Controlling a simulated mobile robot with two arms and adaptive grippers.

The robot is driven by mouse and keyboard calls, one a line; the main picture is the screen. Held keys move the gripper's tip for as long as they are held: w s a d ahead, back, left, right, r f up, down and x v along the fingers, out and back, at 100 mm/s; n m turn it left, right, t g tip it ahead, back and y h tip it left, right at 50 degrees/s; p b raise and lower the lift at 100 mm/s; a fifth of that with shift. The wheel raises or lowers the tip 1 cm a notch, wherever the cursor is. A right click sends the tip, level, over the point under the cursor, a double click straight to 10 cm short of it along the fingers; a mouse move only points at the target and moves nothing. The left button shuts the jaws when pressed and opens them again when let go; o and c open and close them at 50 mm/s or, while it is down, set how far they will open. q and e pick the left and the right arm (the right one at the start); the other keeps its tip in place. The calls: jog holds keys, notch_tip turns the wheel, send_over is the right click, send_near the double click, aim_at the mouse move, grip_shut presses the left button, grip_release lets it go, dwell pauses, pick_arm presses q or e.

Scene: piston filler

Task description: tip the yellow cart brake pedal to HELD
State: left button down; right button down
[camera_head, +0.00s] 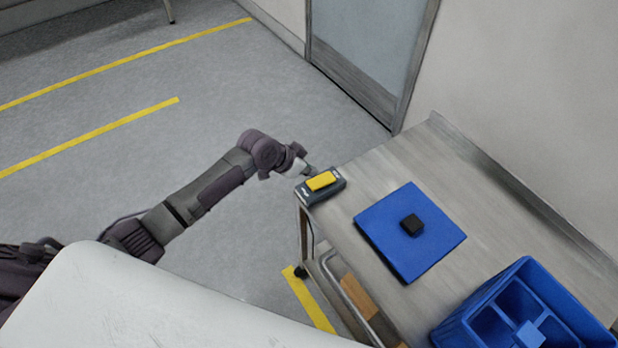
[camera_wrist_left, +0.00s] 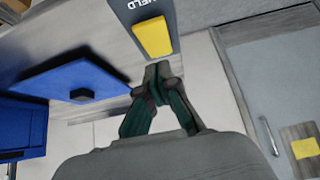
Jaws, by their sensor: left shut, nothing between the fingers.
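The yellow brake pedal (camera_head: 321,181) sits on a dark grey base (camera_head: 327,190) at the near left corner of the cart top. In the left wrist view the yellow pedal (camera_wrist_left: 153,37) fills the upper middle, with the word HELD on the base (camera_wrist_left: 143,10) beyond its far end. My left gripper (camera_head: 311,171) is just beside the pedal's back edge. In the wrist view its fingertips (camera_wrist_left: 160,70) are together and empty, just below the pedal's near end. I cannot tell whether they touch it, nor which way the pedal is tipped. My right gripper is not in view.
The cart top (camera_head: 388,165) also carries a blue mat (camera_head: 440,235) with a small black block (camera_head: 411,225). A divided blue bin (camera_head: 470,318) stands at the near right. A wall and door (camera_head: 368,50) are behind. Open floor lies left of the cart.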

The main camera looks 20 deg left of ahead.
aim_at(313, 183)
pick_arm(q)
notch_tip(313, 183, down, 4)
jog(key=shift+a+f+p, duration=0.1)
jog(key=shift+f+p, duration=0.1)
jog(key=shift+p, duration=0.1)
jog(key=shift+s+a+f+b, duration=0.1)
jog(key=shift+s+f+b, duration=0.1)
jog(key=shift+f+b, duration=0.55)
jog(key=shift+r+p, duration=0.25)
jog(key=shift+p, duration=0.1)
jog(key=shift+r+p, duration=0.75)
jog(key=shift+r, duration=0.05)
